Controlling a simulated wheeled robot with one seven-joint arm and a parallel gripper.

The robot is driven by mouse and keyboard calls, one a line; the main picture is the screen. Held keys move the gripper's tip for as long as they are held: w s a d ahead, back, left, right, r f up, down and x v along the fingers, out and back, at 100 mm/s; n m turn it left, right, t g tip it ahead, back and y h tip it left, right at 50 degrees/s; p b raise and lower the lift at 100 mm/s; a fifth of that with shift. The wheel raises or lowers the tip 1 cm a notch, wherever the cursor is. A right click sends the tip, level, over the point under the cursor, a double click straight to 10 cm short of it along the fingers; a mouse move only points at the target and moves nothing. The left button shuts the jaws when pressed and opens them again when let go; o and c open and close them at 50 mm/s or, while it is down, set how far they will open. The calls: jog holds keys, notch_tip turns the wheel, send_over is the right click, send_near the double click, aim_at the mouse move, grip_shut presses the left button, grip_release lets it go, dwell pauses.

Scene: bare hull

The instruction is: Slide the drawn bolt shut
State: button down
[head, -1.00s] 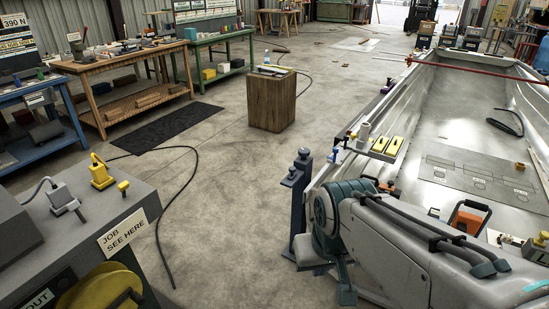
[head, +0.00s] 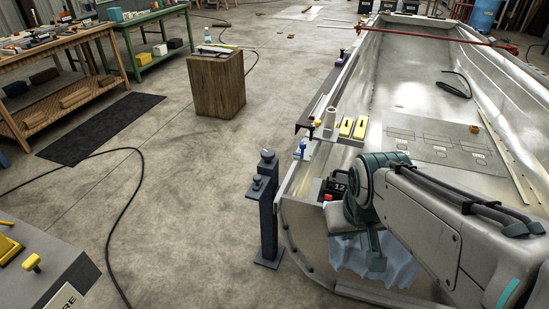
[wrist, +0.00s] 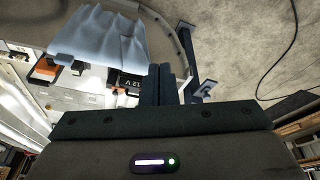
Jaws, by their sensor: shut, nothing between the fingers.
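No bolt can be told for certain in either view. A small blue fitting (head: 301,150) stands on the near left rim of the metal hull (head: 335,100); I cannot tell whether it is the bolt. My gripper (wrist: 165,72) shows in the wrist view as two dark fingers, shut together and empty. Beyond them are a black 12 V battery (wrist: 124,82) and a crumpled blue-grey cloth (wrist: 98,38). In the head view my arm covers part of the hull's near end.
A dark blue-grey post (head: 267,215) stands on the floor just left of the hull. A ledge by the rim carries two yellow blocks (head: 360,128). A red bar (head: 440,35) crosses the hull. A wooden block (head: 217,88) stands left, with open floor between.

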jog(key=w+f+n+t+b, duration=0.2)
jog(key=w+f+n+b, duration=0.25)
jog(key=w, duration=0.35)
jog(key=w+f+n+t+b, duration=0.3)
jog(key=w+f, duration=0.2)
jog(key=w, duration=0.3)
jog(key=n+t+y+b, duration=0.4)
jog(key=n+y+b, duration=1)
jog(key=n, duration=0.4)
send_over(258, 195)
jog(key=b, duration=0.1)
jog(key=shift+m+h, duration=0.25)
jog(key=shift+h, duration=0.25)
jog(key=f, duration=1.8)
jog(key=shift+s+a+f, duration=0.15)
jog(key=shift+s+f, duration=0.05)
jog(key=shift+s, duration=0.1)
jog(key=shift+w, duration=0.35)
